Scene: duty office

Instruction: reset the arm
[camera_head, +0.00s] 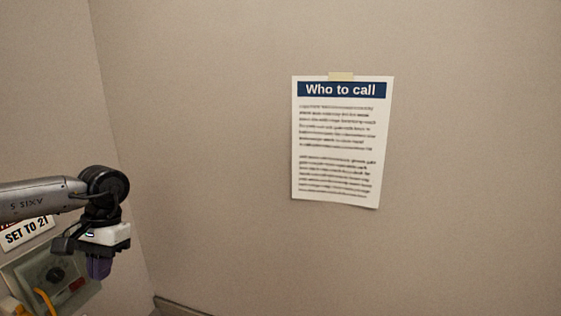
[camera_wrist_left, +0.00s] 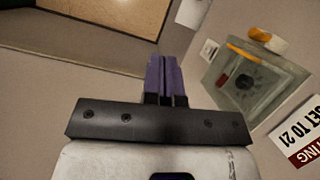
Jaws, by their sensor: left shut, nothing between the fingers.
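My left arm comes in from the left in the head view. Its gripper (camera_head: 98,268) has purple fingers that point down, near the left wall. In the left wrist view the two purple fingers of the left gripper (camera_wrist_left: 163,62) lie side by side, shut with nothing between them. The gripper is apart from the grey control box on the wall, as far as the views show. My right gripper is in neither view.
A grey-green box (camera_head: 50,278) with a dark round knob, a red part and a yellow-orange piece is on the left wall, close to the gripper. A sign (camera_head: 27,235) reading "SET TO 21" is above it. A "Who to call" sheet (camera_head: 338,140) is taped to the bare wall.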

